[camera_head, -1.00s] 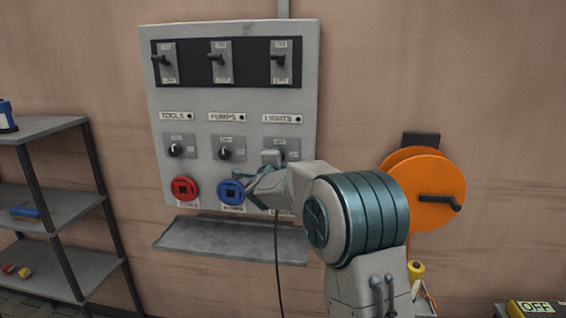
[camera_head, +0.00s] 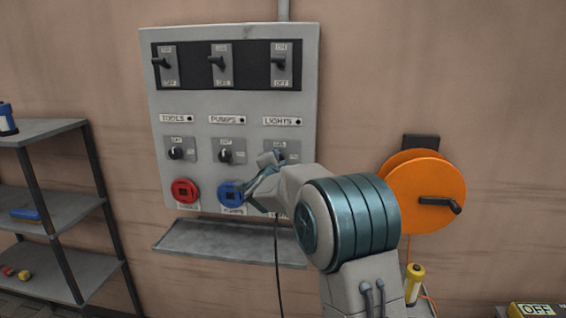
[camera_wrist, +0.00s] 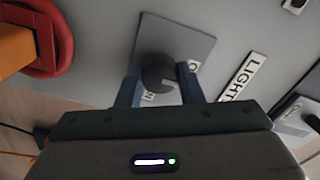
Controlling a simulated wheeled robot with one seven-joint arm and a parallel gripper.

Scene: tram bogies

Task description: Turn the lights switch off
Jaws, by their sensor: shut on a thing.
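The lights switch is a dark round knob (camera_wrist: 155,72) on a grey plate (camera_wrist: 185,45), beside the LIGHTS label (camera_wrist: 243,76) in the wrist view. My gripper (camera_wrist: 161,88) has its two fingers on either side of this knob and is shut on it. A white mark shows on the knob; the lettering around it is partly hidden, so I cannot tell its setting. In the head view my gripper (camera_head: 268,168) covers the lights knob, and only part of its plate (camera_head: 293,147) shows below the LIGHTS label (camera_head: 282,121).
The panel (camera_head: 225,100) also holds lever switches (camera_head: 221,64), tools and pumps knobs (camera_head: 225,156), a red socket (camera_head: 185,192) and a blue socket (camera_head: 230,193). A ledge (camera_head: 225,241) sits below. An orange reel (camera_head: 425,190) hangs right; shelves (camera_head: 50,200) stand left.

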